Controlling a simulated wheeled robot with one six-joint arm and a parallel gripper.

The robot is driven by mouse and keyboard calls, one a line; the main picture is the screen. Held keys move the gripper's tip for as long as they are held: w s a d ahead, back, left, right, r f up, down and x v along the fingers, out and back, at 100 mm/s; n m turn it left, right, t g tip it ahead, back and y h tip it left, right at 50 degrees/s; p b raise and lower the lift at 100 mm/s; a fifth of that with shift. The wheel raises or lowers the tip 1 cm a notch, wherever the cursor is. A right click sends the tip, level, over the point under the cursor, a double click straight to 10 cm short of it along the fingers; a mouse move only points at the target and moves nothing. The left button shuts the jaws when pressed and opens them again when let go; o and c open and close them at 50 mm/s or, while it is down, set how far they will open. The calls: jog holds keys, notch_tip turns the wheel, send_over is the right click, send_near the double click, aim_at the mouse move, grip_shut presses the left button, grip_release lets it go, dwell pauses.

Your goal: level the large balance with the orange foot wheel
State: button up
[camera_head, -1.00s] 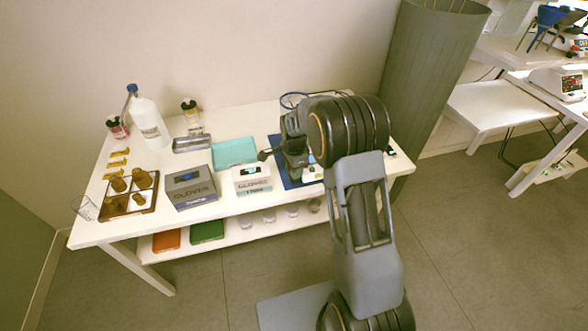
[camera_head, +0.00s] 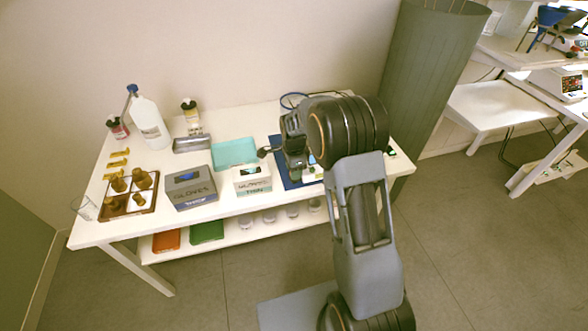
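A pale device that may be the large balance (camera_head: 312,173) shows in part on a blue mat (camera_head: 288,182) at the right of the white table. My arm covers most of it, and I cannot make out an orange foot wheel. My gripper (camera_head: 266,152) is low over the left side of the blue mat, beside the device. The fingers are small and dark here, so I cannot see whether they are open, shut or touching anything.
Glove boxes (camera_head: 190,187) (camera_head: 252,179) stand at the table's front edge. A grey-green column (camera_head: 430,75) stands right of the table.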

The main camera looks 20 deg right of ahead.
jog(key=o, duration=0.3)
notch_tip(320, 180, up, 14)
dwell(0.7)
jog(key=shift+f, duration=0.1)
jog(key=s+r+n+t+p, duration=0.1)
jog(key=s+r+n+p, duration=0.1)
jog(key=s+n, duration=0.7)
jog(key=s+r+n+t+p, duration=0.2)
jog(key=s+r+n, duration=0.3)
jog(key=s, duration=0.9)
jog(key=shift+s+a+r+n+t+p, duration=0.25)
jog(key=shift+n+p, duration=0.25)
jog(key=shift+n, duration=1.4)
